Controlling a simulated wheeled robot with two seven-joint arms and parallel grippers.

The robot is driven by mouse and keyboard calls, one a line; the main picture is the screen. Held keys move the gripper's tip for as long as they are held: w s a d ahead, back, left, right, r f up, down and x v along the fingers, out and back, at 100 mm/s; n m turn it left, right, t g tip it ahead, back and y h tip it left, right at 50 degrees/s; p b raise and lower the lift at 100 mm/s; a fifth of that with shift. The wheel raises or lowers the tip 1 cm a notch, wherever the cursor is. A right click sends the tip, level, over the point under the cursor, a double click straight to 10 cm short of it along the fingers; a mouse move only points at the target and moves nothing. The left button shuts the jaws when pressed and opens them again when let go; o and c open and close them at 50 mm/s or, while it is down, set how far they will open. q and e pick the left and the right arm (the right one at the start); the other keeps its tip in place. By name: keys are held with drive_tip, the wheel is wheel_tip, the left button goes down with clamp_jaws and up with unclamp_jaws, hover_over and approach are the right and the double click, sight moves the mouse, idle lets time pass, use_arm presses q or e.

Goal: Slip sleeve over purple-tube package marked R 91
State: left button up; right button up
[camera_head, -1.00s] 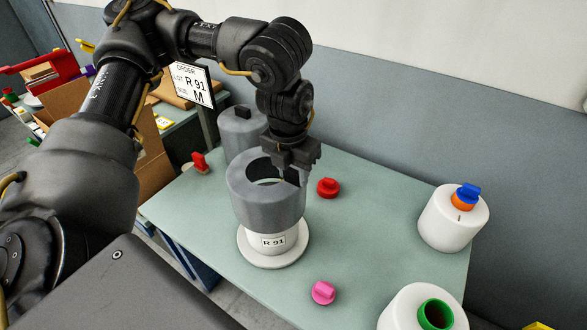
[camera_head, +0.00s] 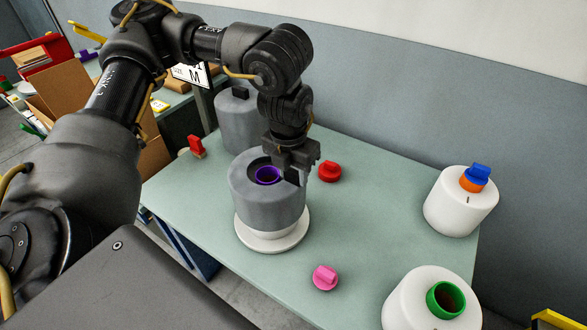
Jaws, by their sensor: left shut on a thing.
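A grey sleeve (camera_head: 268,210) sits around the upper part of a white yarn package (camera_head: 271,231), whose purple tube (camera_head: 267,176) shows inside the sleeve's top opening. The package stands upright on a white round base (camera_head: 272,242) on the table. The sleeve now covers the spot where the R 91 label was, and a narrow white band shows below it. My left gripper (camera_head: 296,180) is shut on the sleeve's rim at its far right side. My right gripper is not in view.
The green table (camera_head: 370,225) also holds a red plug (camera_head: 330,171), a pink plug (camera_head: 325,277), a white package with an orange tube and blue plug (camera_head: 461,201), and one with a green tube (camera_head: 431,300). Another grey cylinder (camera_head: 238,119) stands behind. An order sign (camera_head: 193,76) is partly hidden.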

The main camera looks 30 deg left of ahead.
sight(293, 183)
use_arm(q)
drive_tip(key=shift+f+b, duration=1.1)
drive_tip(key=shift+f, duration=1)
drive_tip(key=o, duration=1.3)
drive_tip(key=shift+o, duration=0.2)
drive_tip(key=shift+r, duration=0.1)
drive_tip(key=shift+s+r+p, duration=0.2)
drive_tip(key=shift+r+p, duration=1.1)
drive_tip(key=shift+r, duration=0.15)
drive_tip(key=shift+s+r+p, duration=0.15)
drive_tip(key=shift+r+p, duration=1.15)
drive_tip(key=shift+r, duration=0.15)
